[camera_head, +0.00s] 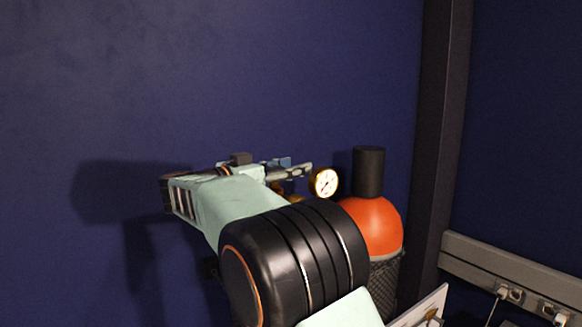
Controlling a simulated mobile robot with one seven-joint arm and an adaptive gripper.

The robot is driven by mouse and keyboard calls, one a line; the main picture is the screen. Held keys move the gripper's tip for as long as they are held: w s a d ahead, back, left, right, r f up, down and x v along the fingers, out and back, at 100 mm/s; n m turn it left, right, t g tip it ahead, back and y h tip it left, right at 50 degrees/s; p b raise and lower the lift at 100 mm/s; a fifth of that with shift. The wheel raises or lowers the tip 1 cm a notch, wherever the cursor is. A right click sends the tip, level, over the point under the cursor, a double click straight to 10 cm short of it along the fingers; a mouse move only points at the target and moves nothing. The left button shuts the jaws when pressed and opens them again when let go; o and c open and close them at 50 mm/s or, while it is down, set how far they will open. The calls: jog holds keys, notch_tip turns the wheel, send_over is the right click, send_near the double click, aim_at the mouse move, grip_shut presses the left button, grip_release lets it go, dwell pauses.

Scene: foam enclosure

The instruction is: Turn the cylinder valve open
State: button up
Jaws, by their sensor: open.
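An orange gas cylinder (376,224) stands upright right of centre, with a dark mesh sleeve on its lower part. A round brass-rimmed gauge (324,183) sits at its upper left. A bit of brass fitting (291,198) shows between the gauge and my arm. My gripper (300,170) is open, pointing right, just left of and slightly above the gauge. A small blue piece (283,162) shows at the gripper; I cannot tell whether it belongs to the valve. The valve handle is not clearly visible, and contact cannot be told. My arm hides the cylinder's lower left.
A black upright cylindrical part (368,172) rises behind the orange top. A dark post (445,130) stands to the right. A grey socket rail (505,270) with plugs and cables runs along the right wall. A white panel (425,308) sits low. The blue wall (200,70) is bare.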

jog(key=shift+c, duration=0.5)
jog(key=shift+w, duration=0.1)
jog(key=c, duration=1.1)
jog(key=shift+n+t+y, duration=0.4)
jog(key=shift+t+y, duration=0.1)
jog(key=n+t+y, duration=0.1)
jog(key=a+n+t+y+b, duration=0.1)
jog(key=y, duration=0.1)
jog(key=shift+w+n, duration=0.3)
jog(key=shift+w, duration=0.1)
jog(key=shift+w+a+f+n+t+y, duration=0.1)
jog(key=shift+a+n+t+y, duration=0.25)
jog(key=shift+y, duration=0.35)
jog(key=shift+w+a+n+t+y, duration=0.15)
jog(key=shift+n+t+y, duration=0.25)
jog(key=shift+n+y, duration=0.25)
jog(key=shift+a+f+n+t+y, duration=0.1)
jog(key=shift+a+n+t+y, duration=0.25)
jog(key=shift+y, duration=0.4)
grip_shut()
jog(key=shift+r, duration=0.1)
